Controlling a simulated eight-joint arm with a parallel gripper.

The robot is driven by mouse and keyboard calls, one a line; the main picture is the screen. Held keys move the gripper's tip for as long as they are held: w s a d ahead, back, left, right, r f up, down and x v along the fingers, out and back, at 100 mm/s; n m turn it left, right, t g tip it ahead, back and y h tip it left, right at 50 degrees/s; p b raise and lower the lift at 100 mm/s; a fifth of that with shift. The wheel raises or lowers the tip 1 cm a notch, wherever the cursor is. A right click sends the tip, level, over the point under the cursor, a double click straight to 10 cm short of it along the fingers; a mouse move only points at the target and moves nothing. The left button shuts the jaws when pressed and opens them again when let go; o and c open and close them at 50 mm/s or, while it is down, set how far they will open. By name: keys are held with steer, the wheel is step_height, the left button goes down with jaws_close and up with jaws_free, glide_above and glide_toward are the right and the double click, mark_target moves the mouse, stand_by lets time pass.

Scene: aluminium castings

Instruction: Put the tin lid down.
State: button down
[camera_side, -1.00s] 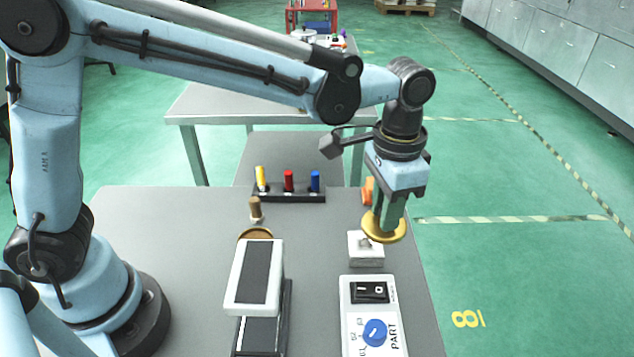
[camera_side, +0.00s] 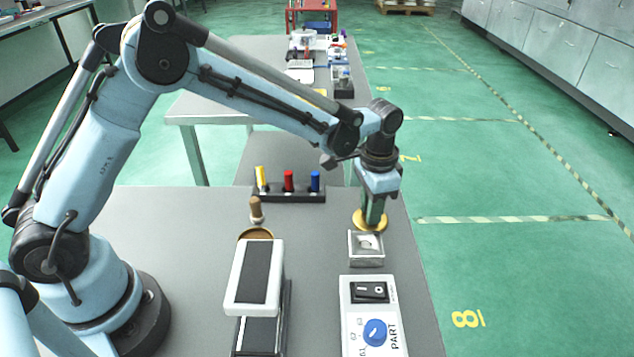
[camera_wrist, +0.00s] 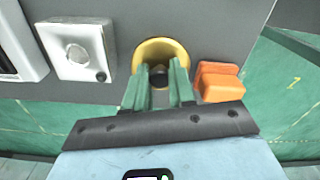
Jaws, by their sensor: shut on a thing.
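The tin lid is a round gold disc (camera_side: 369,219) at the lower end of my gripper (camera_side: 373,214). It lies roughly flat, just behind the small silver box, close above or on the grey table; I cannot tell if it touches. In the wrist view the lid (camera_wrist: 160,46) shows beyond my gripper's green fingers (camera_wrist: 159,82). The fingers are shut on a dark knob at the lid's middle, and they hide part of the lid.
The silver box (camera_side: 366,256) stands right in front of the lid. An orange block (camera_wrist: 220,82) is close beside it. A switch panel (camera_side: 372,325), a white-and-black device (camera_side: 255,277), a wooden-handled piece (camera_side: 256,210) and a peg rack (camera_side: 289,196) stand around. The table's right edge is near.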

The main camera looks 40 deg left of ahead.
steer(key=shift+f, duration=0.2)
steer(key=shift+f, duration=0.15)
steer(key=c, duration=0.9)
jaws_free()
steer(key=shift+c, duration=0.2)
step_height(320, 180, up, 12)
steer(key=f, duration=0.1)
steer(key=s+a+r+n+t, duration=0.3)
steer(key=s+a+r, duration=0.3)
steer(key=s+a, duration=0.15)
steer(key=s+a+f+n+t, duration=0.1)
steer(key=s+a+t, duration=0.1)
steer(key=s, duration=0.3)
steer(key=s+a+f+n+t, duration=0.2)
steer(key=s+a, duration=0.1)
steer(key=s, duration=0.1)
steer(key=shift+s+f, duration=0.3)
steer(key=shift+s, duration=0.05)
